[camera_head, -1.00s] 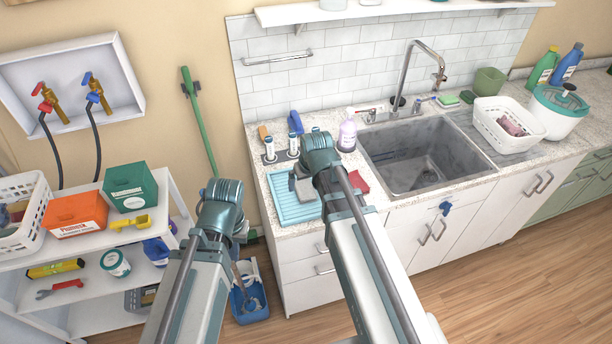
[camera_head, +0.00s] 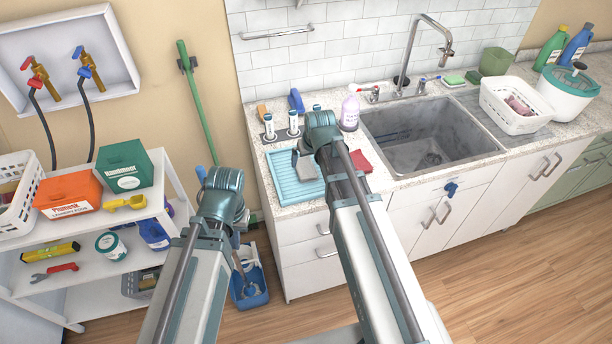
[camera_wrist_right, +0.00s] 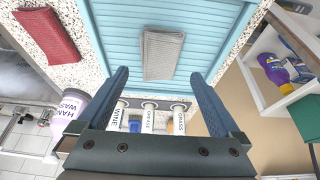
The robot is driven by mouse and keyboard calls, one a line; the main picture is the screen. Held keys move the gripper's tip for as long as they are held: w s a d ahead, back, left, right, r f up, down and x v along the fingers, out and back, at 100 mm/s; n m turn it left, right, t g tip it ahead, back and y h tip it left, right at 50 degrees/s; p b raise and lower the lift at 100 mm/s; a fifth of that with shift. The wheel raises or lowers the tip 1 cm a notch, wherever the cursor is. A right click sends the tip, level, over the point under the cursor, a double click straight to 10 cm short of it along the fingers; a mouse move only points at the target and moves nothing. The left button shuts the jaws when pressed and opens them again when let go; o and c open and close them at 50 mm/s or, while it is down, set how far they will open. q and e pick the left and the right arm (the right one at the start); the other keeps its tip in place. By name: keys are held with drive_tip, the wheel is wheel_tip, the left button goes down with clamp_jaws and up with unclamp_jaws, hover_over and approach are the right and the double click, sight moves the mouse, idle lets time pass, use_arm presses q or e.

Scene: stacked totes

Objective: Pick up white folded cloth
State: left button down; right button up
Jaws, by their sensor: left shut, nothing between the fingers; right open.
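The folded cloth (camera_wrist_right: 163,53) looks pale grey-white and lies flat on the blue ribbed mat (camera_wrist_right: 120,18) in the right wrist view. In the head view the cloth (camera_head: 304,166) shows partly beside my right wrist, on the mat (camera_head: 284,182) left of the sink. My right gripper (camera_wrist_right: 165,82) is open and empty, its two fingers spread on the cloth's near side, apart from it in the picture. In the head view my right gripper (camera_head: 322,132) hides its own fingers. My left gripper (camera_head: 220,185) is shut and empty, left of the counter, its fingertips mostly hidden.
A red folded cloth (camera_wrist_right: 46,33) lies beside the mat. Labelled bottles (camera_wrist_right: 148,120) stand in a row by the mat, with a hand wash bottle (camera_head: 349,110) near the sink (camera_head: 420,160). A white shelf (camera_head: 100,232) with boxes stands at left.

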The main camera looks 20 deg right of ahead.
sight(306, 166)
use_arm(q)
drive_tip(key=shift+f, duration=0.6)
use_arm(e)
drive_tip(key=shift+w+f, duration=0.25)
drive_tip(key=shift+f, duration=0.35)
use_arm(q)
drive_tip(key=shift+f, duration=0.1)
use_arm(e)
drive_tip(key=b+x, duration=0.5)
drive_tip(key=shift+f, duration=0.15)
use_arm(q)
wheel_tip(306, 166, down, 4)
drive_tip(key=shift+f, duration=0.25)
use_arm(e)
drive_tip(key=shift+c, duration=0.2)
drive_tip(key=c, duration=1.2)
drive_tip(key=shift+o, duration=0.2)
use_arm(q)
drive_tip(key=shift+r, duration=0.1)
use_arm(e)
drive_tip(key=shift+r, duration=0.2)
